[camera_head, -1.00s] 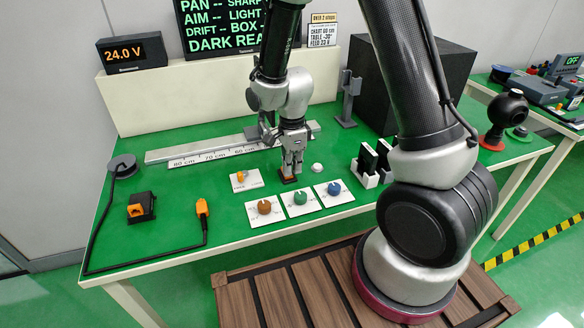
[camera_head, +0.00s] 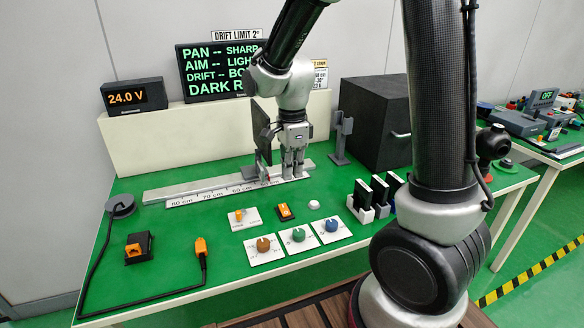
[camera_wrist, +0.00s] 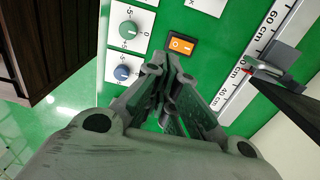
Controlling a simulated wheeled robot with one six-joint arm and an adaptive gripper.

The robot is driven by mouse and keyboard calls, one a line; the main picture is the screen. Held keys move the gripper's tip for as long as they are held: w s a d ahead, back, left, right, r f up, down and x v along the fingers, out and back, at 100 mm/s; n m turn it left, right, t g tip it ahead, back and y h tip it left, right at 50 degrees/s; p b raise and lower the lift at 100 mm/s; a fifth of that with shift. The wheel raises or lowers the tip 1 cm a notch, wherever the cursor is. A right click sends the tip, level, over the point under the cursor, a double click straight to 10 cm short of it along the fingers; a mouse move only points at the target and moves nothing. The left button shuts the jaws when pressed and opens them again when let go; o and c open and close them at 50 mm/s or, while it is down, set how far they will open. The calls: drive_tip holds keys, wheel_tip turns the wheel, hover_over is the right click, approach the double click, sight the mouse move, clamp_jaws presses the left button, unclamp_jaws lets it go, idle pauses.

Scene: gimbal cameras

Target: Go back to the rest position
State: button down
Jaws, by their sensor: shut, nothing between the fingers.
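My gripper (camera_head: 292,172) hangs from the arm above the green table (camera_head: 225,265), near the right part of the ruler rail (camera_head: 215,186). Its fingers are together and hold nothing. In the wrist view the closed fingers (camera_wrist: 165,75) point toward an orange rocker switch (camera_wrist: 181,46), apart from it. In the head view this switch (camera_head: 285,211) lies in front of the gripper, clear of it. A dark upright plate (camera_head: 262,130) stands on the rail just left of the gripper; whether they touch cannot be told.
Three knob panels, brown (camera_head: 263,245), green (camera_head: 298,236) and blue (camera_head: 331,225), lie near the front edge. A black box (camera_head: 375,120) and a grey post (camera_head: 341,138) stand right of the gripper. A cable with an orange plug (camera_head: 201,248) lies at left.

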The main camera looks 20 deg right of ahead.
drive_tip(key=shift+s+r, duration=0.1)
drive_tip(key=shift+r, duration=0.35)
